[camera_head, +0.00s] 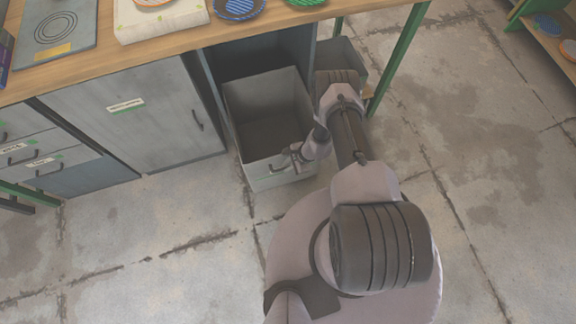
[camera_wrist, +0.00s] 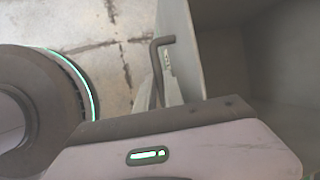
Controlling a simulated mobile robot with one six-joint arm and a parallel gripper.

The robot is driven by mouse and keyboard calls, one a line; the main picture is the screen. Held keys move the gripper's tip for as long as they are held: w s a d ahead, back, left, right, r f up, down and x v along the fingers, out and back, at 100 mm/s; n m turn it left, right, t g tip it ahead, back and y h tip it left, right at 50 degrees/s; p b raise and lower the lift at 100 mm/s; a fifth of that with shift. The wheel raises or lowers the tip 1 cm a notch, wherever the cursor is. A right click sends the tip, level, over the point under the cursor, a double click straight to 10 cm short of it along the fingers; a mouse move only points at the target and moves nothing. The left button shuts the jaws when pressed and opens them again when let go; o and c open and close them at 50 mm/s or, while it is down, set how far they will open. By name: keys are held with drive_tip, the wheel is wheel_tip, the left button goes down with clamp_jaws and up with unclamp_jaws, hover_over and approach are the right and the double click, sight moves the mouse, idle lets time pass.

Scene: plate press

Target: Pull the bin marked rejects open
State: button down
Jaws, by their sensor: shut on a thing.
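A grey open-topped bin (camera_head: 267,97) stands pulled out from the opening under the bench in the head view. Its inside looks empty. My gripper (camera_head: 292,160) is at the bin's front edge, shut on the dark bar handle (camera_head: 278,168). In the wrist view the handle (camera_wrist: 157,68) rises past the edge of my gripper's housing, beside the bin's front wall (camera_wrist: 184,50). A small label shows on the front behind the handle, too small to read.
A grey cabinet door (camera_head: 150,115) and labelled drawers (camera_head: 35,155) are left of the bin. The wooden bench top (camera_head: 110,50) holds plates and a white block. A green bench leg (camera_head: 398,60) stands at right. The concrete floor (camera_head: 150,240) in front is clear.

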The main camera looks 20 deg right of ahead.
drive_tip(key=c, duration=1.5)
unclamp_jaws()
drive_tip(key=shift+o, duration=0.2)
drive_tip(key=p+v, duration=0.7)
drive_tip(key=v, duration=1)
drive_tip(key=shift+r+p, duration=0.25)
drive_tip(key=shift+p, duration=0.15)
drive_tip(key=shift+w, duration=0.1)
